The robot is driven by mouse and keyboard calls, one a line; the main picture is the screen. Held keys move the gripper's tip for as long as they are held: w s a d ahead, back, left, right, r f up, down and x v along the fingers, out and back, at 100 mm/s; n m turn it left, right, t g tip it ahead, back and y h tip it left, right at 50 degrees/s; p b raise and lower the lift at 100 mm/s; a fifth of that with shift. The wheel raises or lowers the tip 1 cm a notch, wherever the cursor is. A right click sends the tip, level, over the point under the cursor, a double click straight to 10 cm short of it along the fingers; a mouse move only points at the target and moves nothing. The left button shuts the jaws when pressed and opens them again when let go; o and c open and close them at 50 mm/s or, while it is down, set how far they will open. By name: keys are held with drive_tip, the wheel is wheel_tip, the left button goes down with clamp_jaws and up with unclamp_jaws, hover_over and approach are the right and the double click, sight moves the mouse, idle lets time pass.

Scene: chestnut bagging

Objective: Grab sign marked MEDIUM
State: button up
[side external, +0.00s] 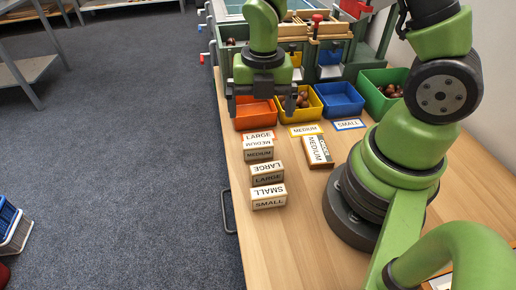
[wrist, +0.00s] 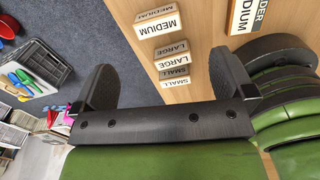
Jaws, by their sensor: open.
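The sign marked MEDIUM (side external: 258,152) is a small pale block with MEDIUM on its top and front faces, standing on the table just in front of the LARGE label. It also shows in the wrist view (wrist: 158,28), upper middle. The LARGE sign (side external: 267,174) and the SMALL sign (side external: 268,197) stand in a row nearer the camera. My gripper (side external: 261,106) is open and empty, raised above the table; in the side view it overlaps the orange and yellow bins. In the wrist view its fingers (wrist: 160,74) are wide apart, with the LARGE and SMALL signs showing between them.
A wooden block also lettered MEDIUM (side external: 317,151) lies to the right of the signs. Orange (side external: 256,118), yellow (side external: 305,110), blue (side external: 340,104) and green (side external: 371,99) bins line the back, with flat labels before the first three. Table left of the signs is narrow.

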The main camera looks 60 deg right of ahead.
sight(258, 145)
drive_tip(key=shift+f+n, duration=0.5)
drive_tip(key=shift+f, duration=0.05)
wheel_tip(258, 145, down, 4)
drive_tip(key=shift+f, duration=0.1)
drive_tip(key=shift+w+a+f, duration=0.1)
drive_tip(key=shift+a+f, duration=0.1)
drive_tip(key=shift+f, duration=1.25)
drive_tip(key=shift+a+f, duration=0.15)
drive_tip(key=shift+f, duration=1.3)
drive_tip(key=c, duration=1)
